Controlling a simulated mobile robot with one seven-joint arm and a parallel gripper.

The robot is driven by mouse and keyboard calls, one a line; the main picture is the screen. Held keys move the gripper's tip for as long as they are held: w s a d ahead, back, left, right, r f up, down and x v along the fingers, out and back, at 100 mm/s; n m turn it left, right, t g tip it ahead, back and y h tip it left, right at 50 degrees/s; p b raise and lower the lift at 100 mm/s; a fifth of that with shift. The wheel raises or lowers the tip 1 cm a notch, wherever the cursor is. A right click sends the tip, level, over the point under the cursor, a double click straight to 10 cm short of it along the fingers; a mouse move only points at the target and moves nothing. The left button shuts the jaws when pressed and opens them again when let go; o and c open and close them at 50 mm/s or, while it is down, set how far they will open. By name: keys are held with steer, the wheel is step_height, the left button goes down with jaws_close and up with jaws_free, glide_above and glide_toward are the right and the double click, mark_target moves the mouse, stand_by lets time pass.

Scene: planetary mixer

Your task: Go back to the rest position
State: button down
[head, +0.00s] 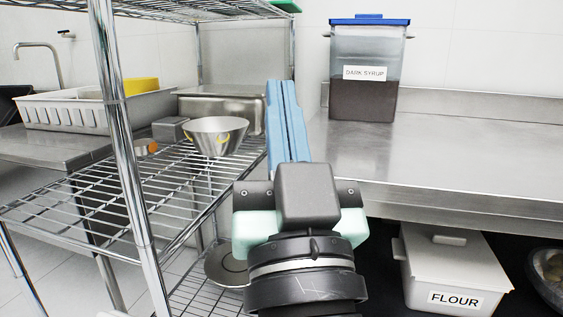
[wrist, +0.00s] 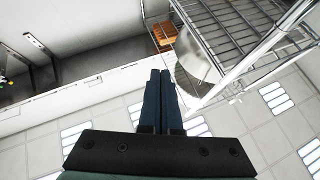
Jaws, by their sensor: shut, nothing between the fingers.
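My gripper (head: 283,85) points up and away in the middle of the head view. Its two blue fingers lie side by side, closed, with nothing between them. In the wrist view my gripper (wrist: 161,72) also shows its fingers together and empty. In the head view the fingers stand in front of the gap between the wire rack (head: 112,130) and the steel counter (head: 460,150). I cannot tell whether they touch anything.
A steel bowl (head: 215,138) sits on the rack's middle shelf at left. A dark syrup container (head: 364,75) with a blue lid stands on the counter. A flour bin (head: 450,265) is under the counter. A grey dish rack (head: 60,112) with a yellow item stands at far left.

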steer(key=s+r+t+h+p, duration=0.25)
steer(key=s+r, duration=0.45)
steer(key=r, duration=0.4)
step_height(320, 180, up, 36)
steer(key=w+p, duration=0.1)
steer(key=p, duration=3.5)
steer(key=shift+f, duration=0.25)
steer(key=shift+w+a, duration=0.1)
